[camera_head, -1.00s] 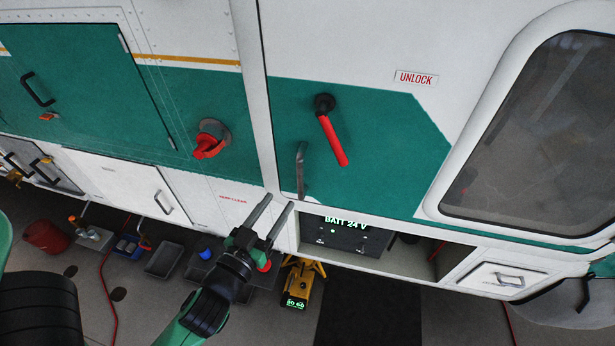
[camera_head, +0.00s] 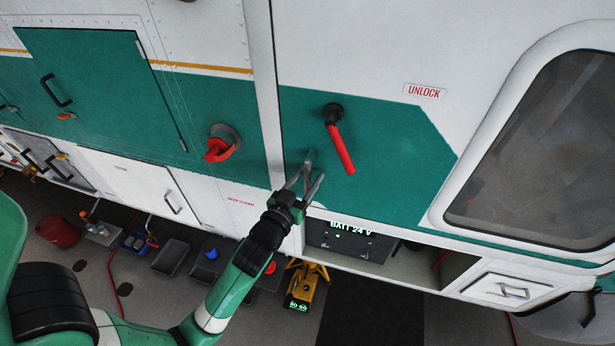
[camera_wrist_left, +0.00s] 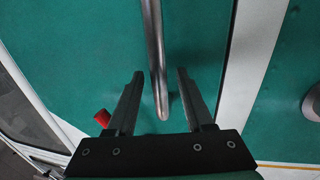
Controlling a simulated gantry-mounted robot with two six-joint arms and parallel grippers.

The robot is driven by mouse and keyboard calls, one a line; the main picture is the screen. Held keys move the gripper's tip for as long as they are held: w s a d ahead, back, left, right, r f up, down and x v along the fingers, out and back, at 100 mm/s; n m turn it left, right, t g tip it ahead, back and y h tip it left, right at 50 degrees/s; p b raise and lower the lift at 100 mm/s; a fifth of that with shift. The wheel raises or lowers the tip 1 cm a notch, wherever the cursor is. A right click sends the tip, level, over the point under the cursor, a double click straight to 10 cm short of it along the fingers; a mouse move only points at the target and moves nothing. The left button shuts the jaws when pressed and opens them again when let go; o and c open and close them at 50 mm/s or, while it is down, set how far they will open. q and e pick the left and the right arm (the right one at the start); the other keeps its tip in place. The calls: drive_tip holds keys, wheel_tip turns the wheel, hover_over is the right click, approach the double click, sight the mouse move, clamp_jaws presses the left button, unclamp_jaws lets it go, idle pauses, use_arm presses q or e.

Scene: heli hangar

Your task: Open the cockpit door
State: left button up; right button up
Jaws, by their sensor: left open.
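The cockpit door (camera_head: 385,200) is white and green with a large dark window (camera_head: 555,150) and appears closed. A grey metal bar handle (camera_head: 309,158) stands on its green part near the left edge. A red lever (camera_head: 340,148) on a black hub points down and right, beside it. The lever's red end (camera_wrist_left: 102,118) shows in the left wrist view. My left gripper (camera_head: 308,177) is open at the bar handle. In the left wrist view, the bar (camera_wrist_left: 156,60) runs between the two spread fingers; contact cannot be told. My right gripper is not in view.
An UNLOCK label (camera_head: 424,92) is above right of the lever. A red knob (camera_head: 218,149) protrudes left of the door. Below are an open bay with a BATT 24 V unit (camera_head: 350,240), a yellow device (camera_head: 303,285) and floor trays (camera_head: 170,257).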

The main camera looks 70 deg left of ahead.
use_arm(q)
clamp_jaws()
idle(1.3)
